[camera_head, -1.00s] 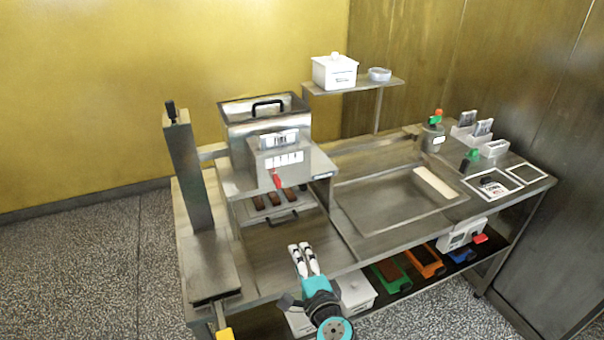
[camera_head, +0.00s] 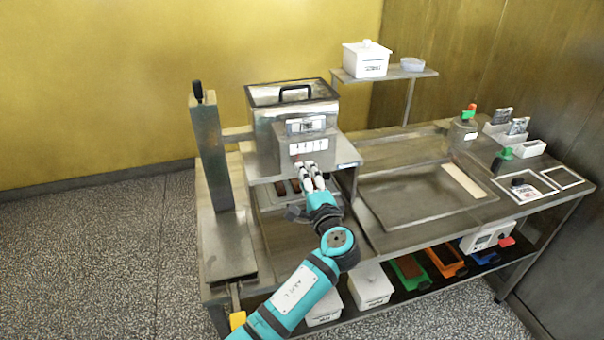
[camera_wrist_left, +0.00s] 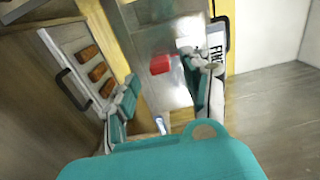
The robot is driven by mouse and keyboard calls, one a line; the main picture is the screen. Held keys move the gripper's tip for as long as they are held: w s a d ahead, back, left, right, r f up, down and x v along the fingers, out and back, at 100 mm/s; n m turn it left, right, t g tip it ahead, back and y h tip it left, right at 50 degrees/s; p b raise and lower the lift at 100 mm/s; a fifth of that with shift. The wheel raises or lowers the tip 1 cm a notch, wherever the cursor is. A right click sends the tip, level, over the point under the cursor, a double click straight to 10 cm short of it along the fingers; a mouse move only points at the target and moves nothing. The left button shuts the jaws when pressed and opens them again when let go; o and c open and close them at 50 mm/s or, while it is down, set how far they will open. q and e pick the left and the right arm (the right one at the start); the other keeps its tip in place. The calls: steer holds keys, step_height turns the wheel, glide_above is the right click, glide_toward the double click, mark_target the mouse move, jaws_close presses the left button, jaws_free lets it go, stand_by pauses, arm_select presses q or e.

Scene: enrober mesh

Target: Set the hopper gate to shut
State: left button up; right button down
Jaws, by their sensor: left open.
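The metal hopper (camera_head: 262,125) with a black top handle stands at the back of the bench. A labelled panel (camera_head: 308,146) is on its front. My left gripper (camera_head: 307,166) is raised in front of this panel, just below the label, and hides the gate's red handle in the head view. In the left wrist view the red handle (camera_wrist_left: 160,64) shows between the two spread fingers of my left gripper (camera_wrist_left: 163,78). The gripper is open, and I cannot tell whether a finger touches the handle. My right gripper is out of view.
Under the hopper, a tray (camera_wrist_left: 75,72) holds brown bars. A metal column (camera_head: 211,150) stands left of the hopper. A shallow basin (camera_head: 415,205) lies to the right. A white lidded box (camera_head: 366,60) sits on a raised shelf.

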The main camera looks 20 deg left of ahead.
arm_select(q)
steer(key=shift+b+x, duration=0.3)
steer(key=shift+x, duration=1.55)
jaws_close()
